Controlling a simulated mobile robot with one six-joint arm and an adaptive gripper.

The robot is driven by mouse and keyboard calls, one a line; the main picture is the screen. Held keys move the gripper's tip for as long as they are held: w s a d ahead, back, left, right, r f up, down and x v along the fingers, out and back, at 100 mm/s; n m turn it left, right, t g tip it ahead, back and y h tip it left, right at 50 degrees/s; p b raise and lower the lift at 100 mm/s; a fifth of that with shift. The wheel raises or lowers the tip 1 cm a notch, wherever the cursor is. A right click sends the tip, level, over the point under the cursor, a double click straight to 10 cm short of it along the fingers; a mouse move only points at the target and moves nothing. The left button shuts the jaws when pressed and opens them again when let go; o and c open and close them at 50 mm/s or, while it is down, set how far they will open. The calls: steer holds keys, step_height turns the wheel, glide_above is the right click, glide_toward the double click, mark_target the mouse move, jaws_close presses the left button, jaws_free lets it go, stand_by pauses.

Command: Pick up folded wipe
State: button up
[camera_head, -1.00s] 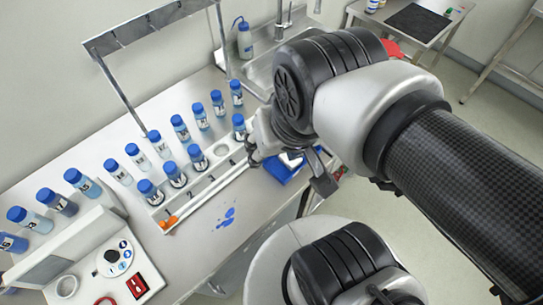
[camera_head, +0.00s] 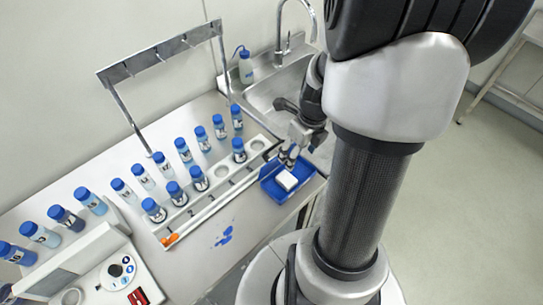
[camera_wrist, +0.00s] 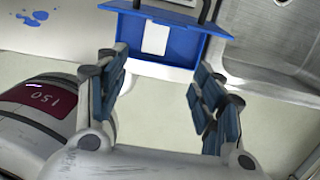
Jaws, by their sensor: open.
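The folded wipe (camera_head: 287,180) is a small white rectangle lying in a blue tray (camera_head: 273,190) at the right end of the bench. In the wrist view the wipe (camera_wrist: 155,38) shows in the blue tray (camera_wrist: 186,49), beyond and above the gap between my fingers. My gripper (camera_head: 290,158) is just behind the wipe in the head view. In the wrist view my gripper (camera_wrist: 160,95) is open, with nothing between its blue-padded fingers. Whether a finger touches the tray cannot be told.
A rack (camera_head: 205,197) with several blue-capped bottles stands left of the tray. A sink (camera_head: 275,85) with a tap lies behind it. A blue spill (camera_head: 224,236) marks the bench front. A metal frame (camera_head: 160,57) rises behind the bottles.

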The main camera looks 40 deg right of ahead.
steer(key=b, duration=0.4)
glide_above(287, 179)
steer(key=f, duration=1)
steer(key=shift+s+d, duration=0.3)
steer(key=f+b, duration=0.2)
steer(key=f, duration=0.1)
steer(key=f+b, duration=0.1)
steer(key=f, duration=0.1)
steer(key=shift+w+a+f, duration=0.1)
steer(key=shift+w+a, duration=0.15)
steer(key=shift+a, duration=0.05)
steer(key=shift+c, duration=0.4)
steer(key=c, duration=0.7)
